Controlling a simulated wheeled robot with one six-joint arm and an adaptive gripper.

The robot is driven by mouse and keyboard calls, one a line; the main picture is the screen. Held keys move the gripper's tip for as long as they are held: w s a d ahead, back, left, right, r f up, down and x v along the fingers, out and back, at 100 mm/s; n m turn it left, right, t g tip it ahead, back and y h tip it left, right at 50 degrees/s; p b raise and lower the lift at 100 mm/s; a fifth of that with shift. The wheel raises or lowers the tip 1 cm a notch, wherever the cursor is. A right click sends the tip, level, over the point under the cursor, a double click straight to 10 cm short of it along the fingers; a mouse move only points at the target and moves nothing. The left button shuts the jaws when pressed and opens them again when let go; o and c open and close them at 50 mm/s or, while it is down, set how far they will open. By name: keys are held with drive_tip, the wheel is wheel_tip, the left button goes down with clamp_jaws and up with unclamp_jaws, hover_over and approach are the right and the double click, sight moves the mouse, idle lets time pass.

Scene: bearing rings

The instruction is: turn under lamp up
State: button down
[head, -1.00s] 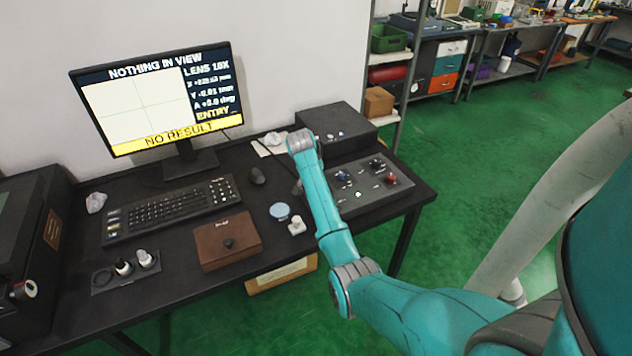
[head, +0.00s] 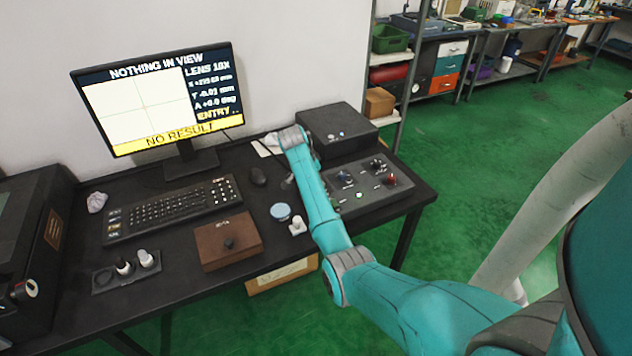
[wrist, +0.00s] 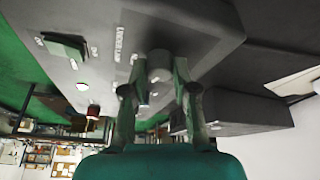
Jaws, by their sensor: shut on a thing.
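The control panel (head: 350,210) lies on the right of the desk, and its grey face (wrist: 190,20) fills the top of the wrist view. The under lamp knob (wrist: 160,60) is a round grey knob beside the printed words "UNDER LAMP". My gripper (wrist: 160,76) has one finger on each side of the knob and is shut on it. In the head view my arm hides the fingertips and this knob. I cannot read the knob's setting.
The monitor (head: 150,100) reads "NOTHING IN VIEW" and "NO RESULT".

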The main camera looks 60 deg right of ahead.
drive_tip(key=c, duration=0.9)
unclamp_jaws()
drive_tip(key=shift+r, duration=0.1)
drive_tip(key=v, duration=1.1)
drive_tip(key=shift+r, duration=0.4)
drive_tip(key=shift+w+a, duration=0.1)
drive_tip(key=shift+a, duration=0.05)
